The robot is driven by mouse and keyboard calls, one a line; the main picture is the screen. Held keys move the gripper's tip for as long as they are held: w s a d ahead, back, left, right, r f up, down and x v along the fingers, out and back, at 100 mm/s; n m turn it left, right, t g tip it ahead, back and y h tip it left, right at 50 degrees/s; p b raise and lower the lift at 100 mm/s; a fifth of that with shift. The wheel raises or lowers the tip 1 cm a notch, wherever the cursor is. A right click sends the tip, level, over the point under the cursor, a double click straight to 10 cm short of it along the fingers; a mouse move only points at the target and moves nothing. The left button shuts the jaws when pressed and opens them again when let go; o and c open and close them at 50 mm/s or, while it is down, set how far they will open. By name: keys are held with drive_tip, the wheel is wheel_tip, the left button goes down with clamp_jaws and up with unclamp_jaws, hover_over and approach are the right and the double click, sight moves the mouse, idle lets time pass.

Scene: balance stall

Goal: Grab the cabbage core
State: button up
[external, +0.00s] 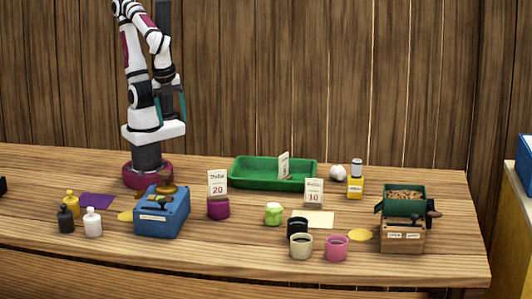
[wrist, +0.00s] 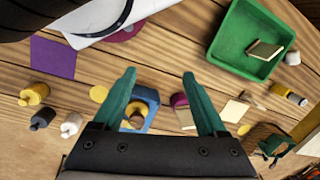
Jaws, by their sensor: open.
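A small light-green lump (external: 273,213), which looks most like the cabbage core, sits on the table in the external view, between a purple cup (external: 218,207) and a dark cup (external: 297,228). I cannot make it out in the wrist view, where my right finger may hide it. My gripper (wrist: 159,77) is open and empty, its teal fingers spread wide. In the external view the gripper (external: 182,104) is high above the table at the left, well apart from the green lump.
A blue box (external: 162,218) stands left of the purple cup. A green tray (external: 240,178) lies behind, with a white lump (external: 338,172) beside it. Price cards stand at the purple cup and near the pale mat (external: 318,219). A grinder-like wooden box (external: 402,240) is at right.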

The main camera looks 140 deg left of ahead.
drive_tip(key=shift+o, duration=0.5)
